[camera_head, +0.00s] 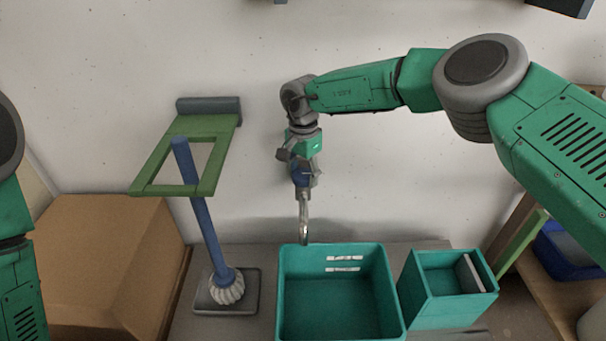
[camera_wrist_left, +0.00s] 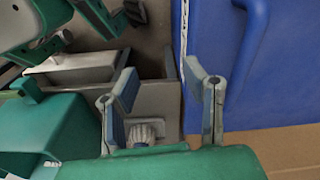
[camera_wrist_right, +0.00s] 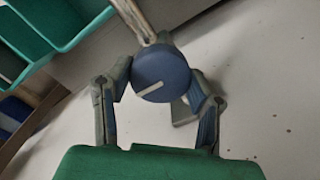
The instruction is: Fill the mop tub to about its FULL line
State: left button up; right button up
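The teal mop tub (camera_head: 391,295) stands below the tap, with two white marks on its inner back wall (camera_head: 344,263). The tap spout (camera_head: 304,217) curves down to the tub's back left rim. I cannot make out a stream or a water level. My right gripper (camera_head: 301,172) is at the blue tap knob. In the right wrist view, the round knob (camera_wrist_right: 161,74) with a pale line sits between its two fingers, which appear to touch its sides. My left gripper (camera_wrist_left: 165,88) shows only in its wrist view, fingers apart and empty.
A smaller teal bucket (camera_head: 427,304) stands right of the tub. A blue-handled mop (camera_head: 207,237) stands in a grey tray (camera_head: 249,301) at the left, below a green wall frame (camera_head: 152,165). A cardboard box (camera_head: 100,260) is farther left.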

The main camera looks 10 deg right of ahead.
jog(key=shift+a, duration=0.1)
jog(key=m+p, duration=0.2)
jog(key=shift+r+m, duration=0.15)
jog(key=shift+m, duration=0.25)
jog(key=m+p, duration=0.2)
jog(key=m, duration=0.1)
jog(key=shift+m, duration=0.3)
jog(key=m+p, duration=0.1)
jog(key=m, duration=0.3)
jog(key=shift+w+m+p, duration=0.1)
jog(key=shift+m+p, duration=0.55)
jog(key=shift+m, duration=1.55)
jog(key=o, duration=1.2)
jog(key=shift+w, duration=0.1)
jog(key=shift+c, duration=0.2)
